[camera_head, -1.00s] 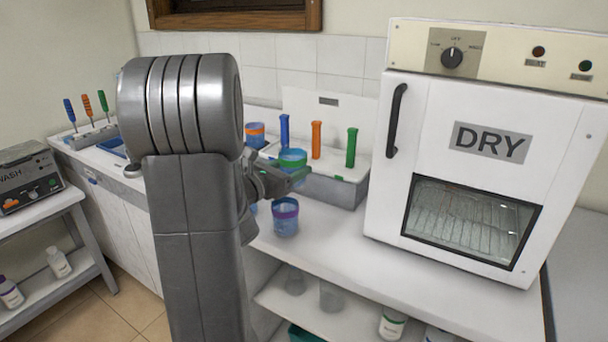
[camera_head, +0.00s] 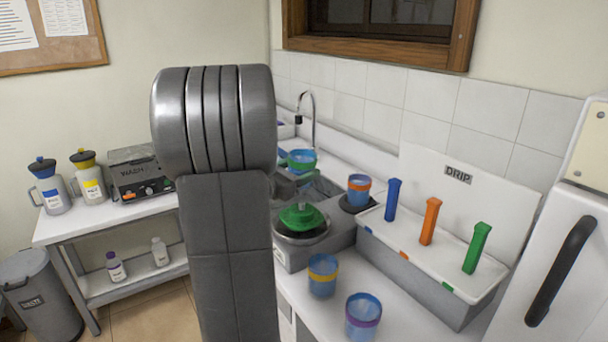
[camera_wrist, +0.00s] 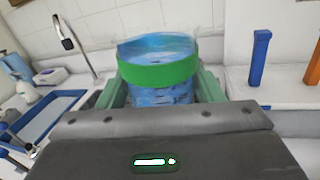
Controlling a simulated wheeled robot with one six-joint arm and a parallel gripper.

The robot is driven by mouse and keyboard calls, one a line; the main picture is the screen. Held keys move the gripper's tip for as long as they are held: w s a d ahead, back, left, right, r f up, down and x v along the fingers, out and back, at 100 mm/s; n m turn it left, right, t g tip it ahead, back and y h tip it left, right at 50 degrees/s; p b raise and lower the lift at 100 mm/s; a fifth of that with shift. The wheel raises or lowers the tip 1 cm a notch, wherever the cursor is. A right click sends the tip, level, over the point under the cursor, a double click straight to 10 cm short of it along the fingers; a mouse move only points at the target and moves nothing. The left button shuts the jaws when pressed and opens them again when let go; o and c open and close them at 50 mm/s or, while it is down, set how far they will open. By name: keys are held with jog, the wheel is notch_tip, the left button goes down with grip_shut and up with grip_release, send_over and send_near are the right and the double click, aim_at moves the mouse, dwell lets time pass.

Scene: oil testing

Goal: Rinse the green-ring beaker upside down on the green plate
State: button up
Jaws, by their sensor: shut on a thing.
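The green-ring beaker (camera_head: 301,160) is blue and see-through with a green band near its rim. My gripper (camera_wrist: 158,90) is shut on it, one finger on each side, as the wrist view shows. The beaker (camera_wrist: 158,72) looks upright, with its open rim up. In the head view my arm hides most of my gripper (camera_head: 292,182). The green plate (camera_head: 303,217) sits in a round dark basin by the sink. The beaker appears above and behind the plate in the picture, apart from it.
An orange-ring beaker (camera_head: 359,190) stands right of the plate on a dark round pad. Yellow-ring (camera_head: 323,275) and purple-ring (camera_head: 363,316) beakers stand on the counter in front. The DRIP rack (camera_head: 430,262) with blue, orange and green pegs is to the right. A tap (camera_head: 307,115) rises behind.

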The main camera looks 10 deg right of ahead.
aim_at(300, 205)
jog(key=m+b, duration=0.2)
jog(key=shift+f+m, duration=0.4)
jog(key=m+b, duration=0.3)
jog(key=m, duration=0.1)
jog(key=shift+s, duration=0.1)
jog(key=m+b, duration=0.4)
jog(key=m, duration=0.3)
jog(key=shift+r, duration=0.1)
jog(key=m+b, duration=0.1)
jog(key=m, duration=0.3)
jog(key=shift+b, duration=0.3)
jog(key=m+b, duration=0.1)
jog(key=m, duration=0.9)
jog(key=shift+r+m, duration=0.1)
jog(key=shift+m, duration=0.3)
jog(key=shift+f+m+b, duration=0.3)
jog(key=shift+f+b, duration=0.05)
jog(key=shift+b, duration=0.9)
jog(key=m+b, duration=0.5)
jog(key=b, duration=0.8)
notch_tip(300, 205, down, 6)
jog(key=b, duration=0.7)
jog(key=shift+r, duration=0.2)
